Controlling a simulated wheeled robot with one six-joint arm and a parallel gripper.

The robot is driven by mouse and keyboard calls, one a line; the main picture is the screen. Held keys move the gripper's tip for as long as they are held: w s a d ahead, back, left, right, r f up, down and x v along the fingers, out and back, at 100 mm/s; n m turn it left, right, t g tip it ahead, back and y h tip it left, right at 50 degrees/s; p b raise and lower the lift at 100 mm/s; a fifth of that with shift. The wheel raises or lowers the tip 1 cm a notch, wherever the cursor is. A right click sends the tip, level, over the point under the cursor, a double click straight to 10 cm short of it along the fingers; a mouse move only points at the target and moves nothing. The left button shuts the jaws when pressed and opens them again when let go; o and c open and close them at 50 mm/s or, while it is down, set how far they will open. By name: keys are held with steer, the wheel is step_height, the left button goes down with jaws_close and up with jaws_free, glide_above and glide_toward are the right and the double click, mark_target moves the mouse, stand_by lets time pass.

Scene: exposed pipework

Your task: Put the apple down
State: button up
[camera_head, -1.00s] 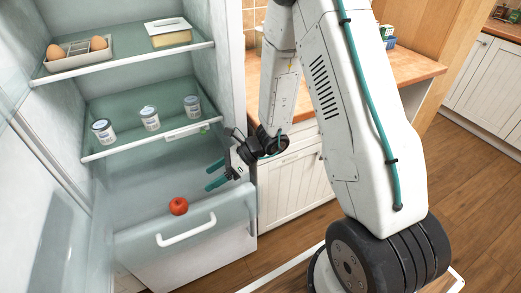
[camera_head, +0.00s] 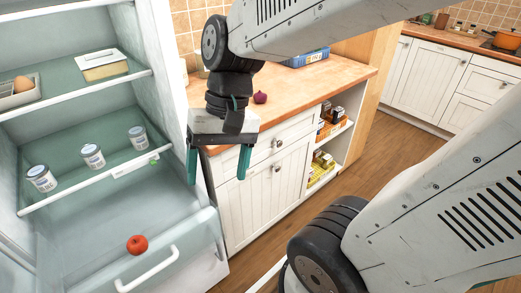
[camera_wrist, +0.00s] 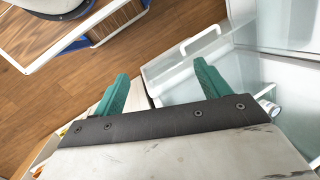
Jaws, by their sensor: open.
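The red apple (camera_head: 137,245) rests in the lower part of the open fridge, just behind the white handle of the bottom drawer. My gripper (camera_head: 217,166) is open and empty, pointing down in front of the white cabinet, to the right of the fridge and apart from the apple. In the wrist view its two teal fingers (camera_wrist: 160,85) are spread with nothing between them. The apple is not visible in the wrist view.
The fridge drawer (camera_head: 165,258) stands beside my gripper. The wooden counter (camera_head: 310,85) holds a dark red onion-like item (camera_head: 260,97) close to my wrist. The floor (camera_head: 375,150) to the right is clear.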

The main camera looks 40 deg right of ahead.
steer(key=s+d+r+n+t+h, duration=0.2)
steer(key=s+d+r+n+h, duration=0.1)
steer(key=s+d, duration=0.2)
steer(key=shift+d+r+h, duration=0.2)
steer(key=shift+d+h, duration=0.1)
steer(key=shift+d, duration=0.05)
